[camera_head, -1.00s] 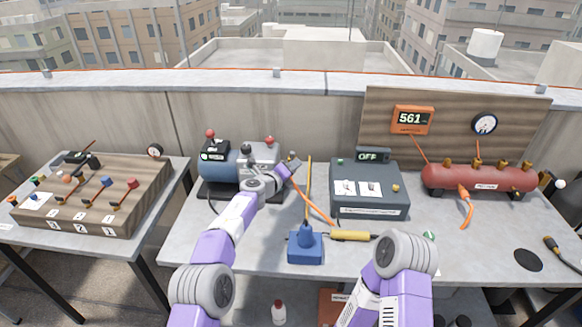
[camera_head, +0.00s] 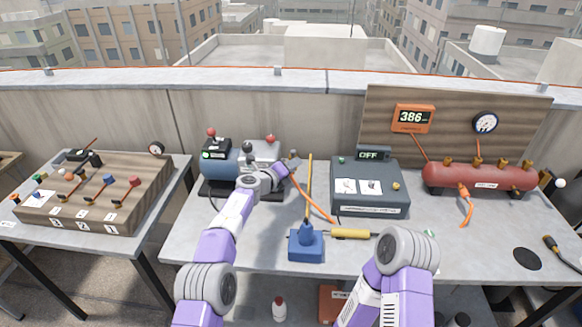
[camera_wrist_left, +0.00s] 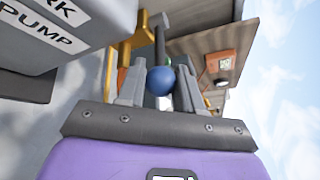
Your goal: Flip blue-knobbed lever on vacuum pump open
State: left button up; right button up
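The vacuum pump (camera_head: 222,168), with a blue motor body and a grey block, stands at the back left of the middle table. In the left wrist view its grey side (camera_wrist_left: 50,40) carries a label ending in "PUMP". The lever's blue knob (camera_wrist_left: 160,81) sits between the two fingers of my left gripper (camera_wrist_left: 160,88), with a dark stem (camera_wrist_left: 161,42) behind it. The fingers are apart, and I cannot tell whether they touch the knob. In the head view my left gripper (camera_head: 291,164) is at the pump's right side; the knob is hidden there. My right gripper is out of view.
A dark box (camera_head: 368,205) with an "OFF" display stands right of the pump. A red tank (camera_head: 480,178) is at right; an orange gauge (camera_head: 413,118) reads 386.

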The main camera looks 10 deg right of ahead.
pick_arm(q)
jog(key=o, duration=0.3)
jog(key=shift+d, duration=0.1)
jog(key=shift+o, duration=0.2)
jog(key=shift+a, duration=0.2)
jog(key=shift+a, duration=0.15)
jog(key=b+v, duration=0.3)
jog(key=v, duration=0.4)
jog(key=shift+s, duration=0.2)
